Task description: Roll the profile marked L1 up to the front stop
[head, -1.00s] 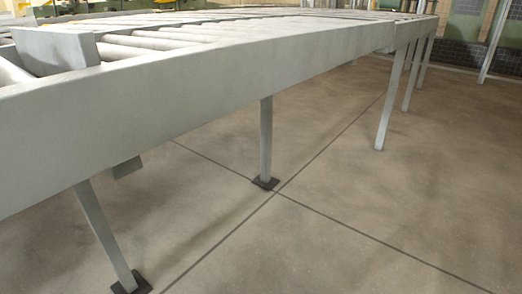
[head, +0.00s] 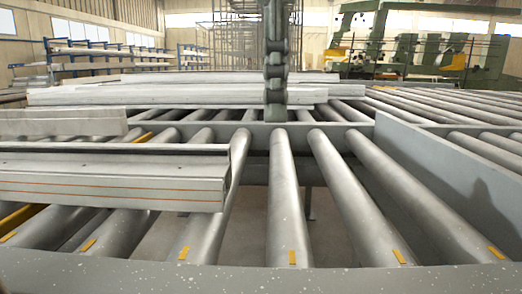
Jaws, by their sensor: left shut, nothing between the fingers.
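A long grey profile (head: 110,190) with thin orange lines lies across the rollers at the near left. Its right end stops near the picture's middle-left. No mark L1 is readable on it. Another pale profile (head: 60,123) lies behind it, and several long profiles (head: 180,96) lie further back. My left gripper (head: 276,112) points down at the centre, shut and empty, apart from the near profile and to the right of its end. A grey upright plate (head: 445,170) stands at the right; I cannot tell whether it is the front stop. My right gripper is not in view.
Bare rollers (head: 284,195) fill the middle, with open gaps between them. A grey front rail (head: 230,278) runs along the bottom, with yellow marks at the roller ends. A cross beam (head: 330,130) lies behind. Green machines (head: 420,45) and racks stand far back.

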